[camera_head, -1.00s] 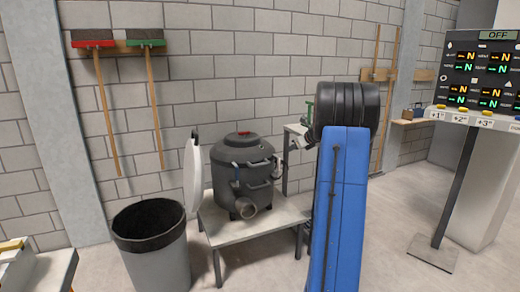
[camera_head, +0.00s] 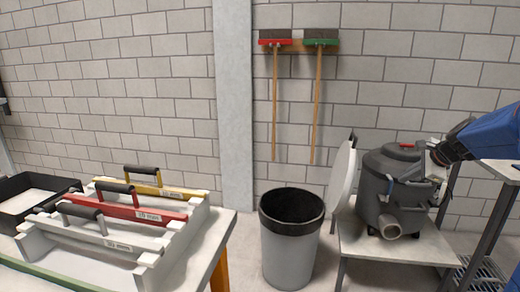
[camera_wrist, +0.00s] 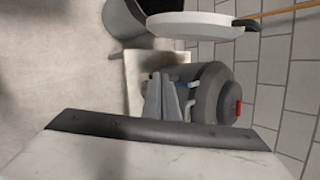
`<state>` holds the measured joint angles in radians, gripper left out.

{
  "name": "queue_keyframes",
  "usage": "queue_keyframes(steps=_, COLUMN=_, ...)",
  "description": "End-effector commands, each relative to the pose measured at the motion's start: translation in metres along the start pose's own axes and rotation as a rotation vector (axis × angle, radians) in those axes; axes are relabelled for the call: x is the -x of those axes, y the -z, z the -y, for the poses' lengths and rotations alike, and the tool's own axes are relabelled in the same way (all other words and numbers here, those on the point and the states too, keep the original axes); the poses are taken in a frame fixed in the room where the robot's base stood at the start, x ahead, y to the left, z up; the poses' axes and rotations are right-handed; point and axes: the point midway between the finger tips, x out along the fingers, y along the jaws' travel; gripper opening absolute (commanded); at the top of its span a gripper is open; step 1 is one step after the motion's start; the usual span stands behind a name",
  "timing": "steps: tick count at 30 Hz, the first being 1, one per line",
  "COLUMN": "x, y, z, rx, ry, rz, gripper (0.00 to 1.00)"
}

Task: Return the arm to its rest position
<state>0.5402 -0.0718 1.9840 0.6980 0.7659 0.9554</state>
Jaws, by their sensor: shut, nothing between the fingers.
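My blue arm (camera_head: 490,136) reaches in from the right edge of the head view. My gripper (camera_head: 436,158) is at its end, in front of the dark grey drum-shaped machine in the picture; I cannot tell the gap between them. In the wrist view the grey fingers of my gripper (camera_wrist: 163,82) show close together, shut and empty, with the machine behind them. The arm's lower links are out of view.
The dark machine (camera_head: 385,190) stands on a low pale table (camera_head: 385,248). A grey bin (camera_head: 290,245) stands left of it. Trays with coloured bars (camera_head: 140,212) lie on a bench at left. Brooms (camera_head: 275,100) hang on the wall. A dark-edged pale slab (camera_wrist: 150,160) crosses the lower wrist view.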

Motion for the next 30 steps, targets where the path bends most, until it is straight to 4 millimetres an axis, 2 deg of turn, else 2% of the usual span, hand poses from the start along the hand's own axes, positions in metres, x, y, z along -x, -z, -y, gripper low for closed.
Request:
queue_keyframes(steps=1, x=0.007, y=-0.020, z=-0.018, rx=0.086, ry=-0.019, rz=0.004, gripper=0.00)
queue_keyframes(steps=6, x=0.030, y=-0.067, z=-0.079, rx=0.378, ry=-0.087, rz=0.012, gripper=0.00)
queue_keyframes(steps=9, x=0.043, y=-0.087, z=-0.116, rx=0.550, ry=-0.125, rz=0.019, gripper=0.00)
queue_keyframes(steps=15, x=0.069, y=-0.115, z=-0.192, rx=0.893, ry=-0.195, rz=0.036, gripper=0.00)
queue_keyframes(steps=23, x=0.101, y=-0.123, z=-0.287, rx=1.335, ry=-0.277, rz=0.059, gripper=0.00)
queue_keyframes(steps=27, x=0.115, y=-0.117, z=-0.334, rx=1.564, ry=-0.319, rz=0.072, gripper=0.00)
queue_keyframes(steps=30, x=0.122, y=-0.110, z=-0.362, rx=1.706, ry=-0.345, rz=0.079, gripper=0.00)
